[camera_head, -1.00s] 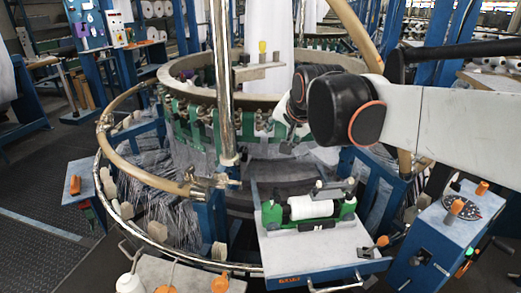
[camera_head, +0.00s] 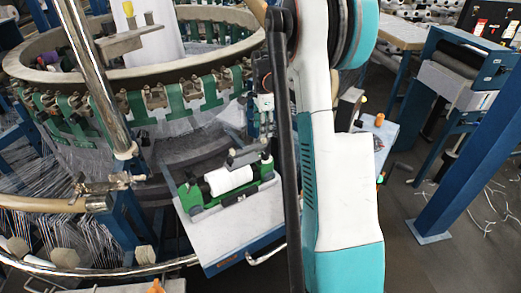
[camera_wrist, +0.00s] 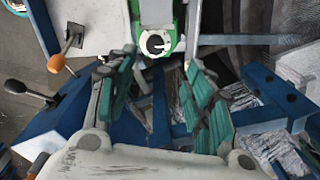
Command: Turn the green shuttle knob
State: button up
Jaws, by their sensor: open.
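The green shuttle (camera_head: 196,200) with its white roll (camera_head: 229,180) sits on the pale sliding tray (camera_head: 222,240) in front of the loom. In the wrist view, the green shuttle end (camera_wrist: 168,18) carries a round knob (camera_wrist: 155,43) with a black centre and light ring. My gripper (camera_wrist: 160,58) is open, its two green-padded fingers pointing toward the knob, one on each side. The fingers look apart from the knob, with nothing between them; the exact distance is unclear. In the head view my arm hides the tray's right side.
A lever with an orange tip (camera_wrist: 57,64) and a black-knobbed lever (camera_wrist: 15,86) stand left in the wrist view. Blue frame bars (camera_wrist: 270,85) lie below and right. The loom ring (camera_head: 60,75) stands behind the shuttle; a blue post (camera_head: 470,140) is at right.

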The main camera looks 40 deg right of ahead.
aim_at(266, 153)
jog(key=shift+m, duration=0.3)
jog(key=f+b, duration=0.1)
jog(key=f, duration=0.3)
jog(key=d+f+b, duration=0.1)
jog(key=f, duration=0.4)
jog(key=f+b, duration=0.2)
jog(key=f, duration=0.2)
jog(key=shift+s+d+f, duration=0.15)
jog(key=shift+s+f, duration=0.1)
jog(key=shift+s, duration=0.05)
jog(key=c, duration=1.1)
